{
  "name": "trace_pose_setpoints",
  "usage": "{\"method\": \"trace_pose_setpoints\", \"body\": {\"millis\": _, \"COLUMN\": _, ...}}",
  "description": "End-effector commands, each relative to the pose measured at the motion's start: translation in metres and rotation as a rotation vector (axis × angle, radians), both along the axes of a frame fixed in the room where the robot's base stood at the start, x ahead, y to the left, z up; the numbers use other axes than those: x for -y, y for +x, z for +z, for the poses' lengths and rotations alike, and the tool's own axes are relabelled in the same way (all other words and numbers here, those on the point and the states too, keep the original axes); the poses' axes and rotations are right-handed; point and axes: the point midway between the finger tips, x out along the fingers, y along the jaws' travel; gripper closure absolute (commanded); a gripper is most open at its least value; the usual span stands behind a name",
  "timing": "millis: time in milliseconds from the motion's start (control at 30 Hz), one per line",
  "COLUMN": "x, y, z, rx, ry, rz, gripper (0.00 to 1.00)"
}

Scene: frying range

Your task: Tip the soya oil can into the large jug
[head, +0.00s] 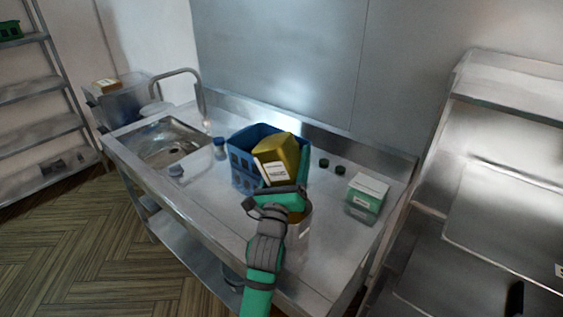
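The yellow soya oil can (289,152) with a white label is tilted in the middle of the head view, in front of the blue crate. My gripper (277,187) is at the can's lower near end and appears shut on it; the fingertips are hidden. A clear container, which looks like the large jug (301,222), stands on the steel table just right of my wrist, mostly hidden behind my arm. Whether the can's mouth is over the jug, and whether oil flows, cannot be seen.
The blue crate (241,170) stands behind the can. A green-and-white box (367,194) is at right, with two dark green caps (332,166) near it. A sink (168,142), a blue-capped container (219,146) and a small clear item (176,171) are at left.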

Motion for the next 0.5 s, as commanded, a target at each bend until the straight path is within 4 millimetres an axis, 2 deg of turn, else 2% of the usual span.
{"method": "trace_pose_setpoints", "body": {"millis": 333, "x": 0.0, "y": -0.0001, "z": 0.0008, "rx": 0.001, "ry": 0.0, "rz": 0.0, "gripper": 0.6}}
{"method": "trace_pose_setpoints", "body": {"millis": 500, "x": -0.0001, "y": 0.0, "z": 0.0095, "rx": 0.002, "ry": 0.003, "rz": 0.001, "gripper": 0.6}}
